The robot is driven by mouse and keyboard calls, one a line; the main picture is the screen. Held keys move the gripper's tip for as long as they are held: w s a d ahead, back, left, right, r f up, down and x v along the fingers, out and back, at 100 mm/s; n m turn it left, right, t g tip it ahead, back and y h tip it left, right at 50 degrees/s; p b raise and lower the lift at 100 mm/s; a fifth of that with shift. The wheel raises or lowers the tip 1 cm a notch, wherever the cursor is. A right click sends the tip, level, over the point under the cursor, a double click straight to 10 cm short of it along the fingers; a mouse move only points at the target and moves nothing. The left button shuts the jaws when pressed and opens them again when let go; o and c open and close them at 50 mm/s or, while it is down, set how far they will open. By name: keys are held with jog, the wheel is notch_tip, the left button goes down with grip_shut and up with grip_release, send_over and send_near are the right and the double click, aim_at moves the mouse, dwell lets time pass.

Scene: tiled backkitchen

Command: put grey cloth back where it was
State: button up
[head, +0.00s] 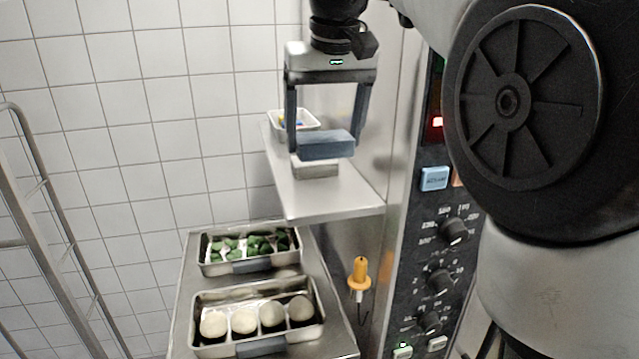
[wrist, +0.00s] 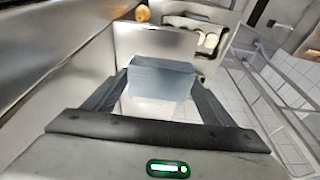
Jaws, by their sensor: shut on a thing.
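The grey cloth (head: 326,146) is a folded blue-grey block. My gripper (head: 324,143) points down and is shut on it, with one finger at each end. The cloth also shows between the fingers in the wrist view (wrist: 160,80). In the head view it overlaps the small metal shelf (head: 325,198). A lighter grey block-like thing (head: 316,169) on the shelf shows just beneath the cloth. I cannot tell how large the gap between them is.
A white tub (head: 297,121) with small coloured things stands at the shelf's back. Below, a metal counter (head: 183,318) bears a pan of green pieces (head: 238,268) and a pan of pale round balls (head: 195,341). A control panel (head: 421,270) is right, a rack (head: 43,160) left.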

aim_at(325, 158)
jog(key=f, duration=0.4)
jog(key=shift+s+f, duration=0.2)
jog(key=shift+s, duration=0.15)
jog(key=shift+f+b, duration=0.45)
jog(key=shift+f, duration=1.8)
jog(key=shift+f, duration=0.2)
jog(key=o, duration=1.2)
jog(key=shift+c, duration=0.2)
jog(key=shift+w, duration=0.1)
jog(key=shift+r, duration=0.6)
jog(key=p+v, duration=0.1)
jog(key=v, duration=1)
jog(key=shift+r, duration=0.1)
